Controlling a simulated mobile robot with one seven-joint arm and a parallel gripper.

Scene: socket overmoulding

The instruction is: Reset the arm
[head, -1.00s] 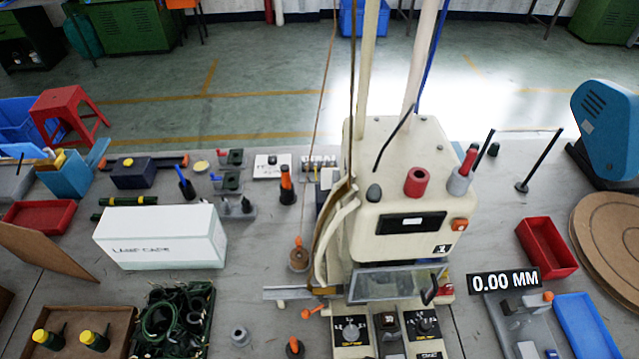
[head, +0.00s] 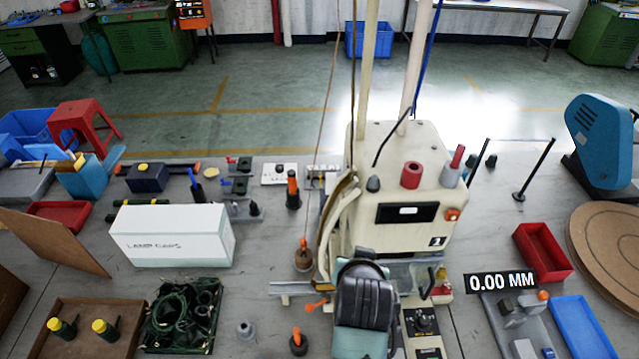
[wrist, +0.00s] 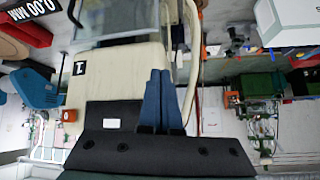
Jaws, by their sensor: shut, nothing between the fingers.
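My gripper (wrist: 160,72) shows in the wrist view as two blue fingers pressed together, shut and empty. The wrist view is upside down, with the cream moulding machine (wrist: 120,70) filling its middle behind the fingers. In the head view my dark arm end stands in front of the lower part of the machine (head: 405,165), hiding part of its clear guard and its left control dial. The fingertips cannot be made out in the head view, and I cannot tell how far they are from the machine.
A white box (head: 170,238) and a tray of green parts (head: 213,325) lie to the left. On the right are a red bin (head: 541,252), a 0.00 MM gauge display (head: 501,281), a blue tray (head: 585,325) and a blue machine (head: 603,140). Grey bench shows between them.

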